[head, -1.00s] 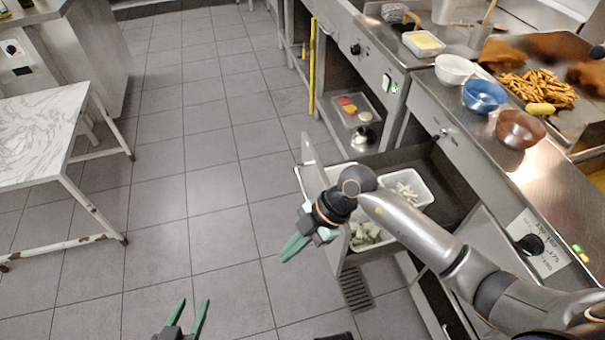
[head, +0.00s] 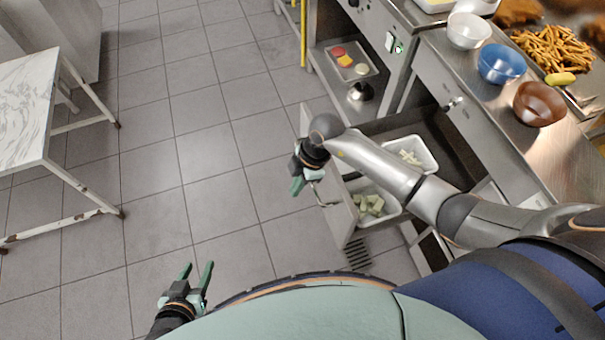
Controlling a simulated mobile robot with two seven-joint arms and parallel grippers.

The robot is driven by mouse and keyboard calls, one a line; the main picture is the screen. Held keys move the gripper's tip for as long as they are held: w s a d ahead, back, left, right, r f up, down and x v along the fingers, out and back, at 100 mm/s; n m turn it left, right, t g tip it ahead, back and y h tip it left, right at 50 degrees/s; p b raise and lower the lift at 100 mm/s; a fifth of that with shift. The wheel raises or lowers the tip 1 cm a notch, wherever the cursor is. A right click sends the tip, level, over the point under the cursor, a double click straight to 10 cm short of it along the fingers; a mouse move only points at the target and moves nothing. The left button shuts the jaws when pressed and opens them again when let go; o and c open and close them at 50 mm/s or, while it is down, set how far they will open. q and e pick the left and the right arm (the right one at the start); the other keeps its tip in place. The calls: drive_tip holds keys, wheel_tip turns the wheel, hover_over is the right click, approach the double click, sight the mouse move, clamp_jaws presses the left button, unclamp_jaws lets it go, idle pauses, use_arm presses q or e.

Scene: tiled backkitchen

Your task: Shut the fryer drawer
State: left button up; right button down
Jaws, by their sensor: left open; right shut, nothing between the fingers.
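The fryer drawer (head: 345,222) stands pulled out from under the steel counter, its front panel facing left. In it are a white tub of pale green pieces (head: 371,204) and a white tub of pale strips (head: 412,155). My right gripper (head: 297,187) is shut and empty at the outer side of the drawer front, close to its handle (head: 322,197); I cannot tell whether they touch. My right arm crosses above the drawer and hides part of it. My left gripper (head: 199,276) is open and empty above the floor at the lower left, apart from the drawer.
The counter holds a white bowl (head: 468,31), a blue bowl (head: 501,64), a brown bowl (head: 539,104) and a heap of fries (head: 553,50). A marble-topped table (head: 27,108) stands at the left. The tiled floor (head: 215,150) between is clear.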

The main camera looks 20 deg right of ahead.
sight(313, 186)
drive_tip(key=shift+w+d+f+p, duration=0.1)
drive_tip(key=shift+d+f+p, duration=0.1)
drive_tip(key=shift+d, duration=0.65)
drive_tip(key=shift+d+f+p, duration=0.2)
drive_tip(key=shift+d, duration=0.65)
drive_tip(key=shift+d, duration=0.55)
drive_tip(key=w+d+b, duration=0.1)
drive_tip(key=d+b, duration=0.1)
drive_tip(key=d, duration=2.4)
drive_tip(key=shift+d, duration=0.2)
